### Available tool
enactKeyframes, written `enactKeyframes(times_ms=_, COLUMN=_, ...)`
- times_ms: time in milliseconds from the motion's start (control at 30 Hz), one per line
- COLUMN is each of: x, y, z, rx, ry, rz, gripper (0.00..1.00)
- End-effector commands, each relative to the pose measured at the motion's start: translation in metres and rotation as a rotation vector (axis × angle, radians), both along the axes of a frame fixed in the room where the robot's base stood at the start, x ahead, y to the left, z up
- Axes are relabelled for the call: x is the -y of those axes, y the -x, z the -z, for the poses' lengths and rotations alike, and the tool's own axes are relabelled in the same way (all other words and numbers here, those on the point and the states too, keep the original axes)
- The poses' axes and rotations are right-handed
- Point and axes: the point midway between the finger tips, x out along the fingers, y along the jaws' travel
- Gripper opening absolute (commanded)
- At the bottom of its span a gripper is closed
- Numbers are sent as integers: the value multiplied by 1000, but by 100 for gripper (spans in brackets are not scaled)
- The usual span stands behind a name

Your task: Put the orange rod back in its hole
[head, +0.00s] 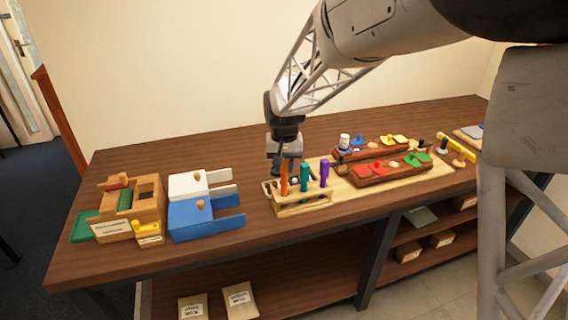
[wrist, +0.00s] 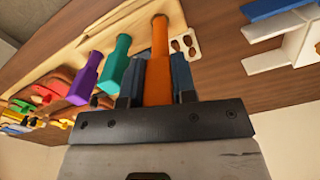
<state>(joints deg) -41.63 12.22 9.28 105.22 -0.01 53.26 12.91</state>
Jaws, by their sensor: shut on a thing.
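The wooden rack (head: 305,207) stands near the front edge of the table, on a light wooden board. A teal rod (head: 304,174) and a purple rod (head: 324,174) stand upright in it. My gripper (head: 284,166) is above the rack's left end, shut on the orange rod (head: 284,180). In the wrist view, the orange rod (wrist: 158,62) lies between the two dark fingers, beside the teal rod (wrist: 115,65) and the purple rod (wrist: 86,80). The orange rod looks about upright over the rack. I cannot tell whether its lower end is in a hole.
Blue and white open boxes (head: 205,215) stand left of the rack, with a wooden box (head: 130,208) farther left. Trays (head: 385,172) with red, green and yellow pieces stand to the right. The table behind the boxes is clear.

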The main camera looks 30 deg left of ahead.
Motion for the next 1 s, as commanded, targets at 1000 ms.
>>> enactKeyframes(times_ms=1000, x=0, y=0, z=25, rx=0, ry=0, rz=0, gripper=8)
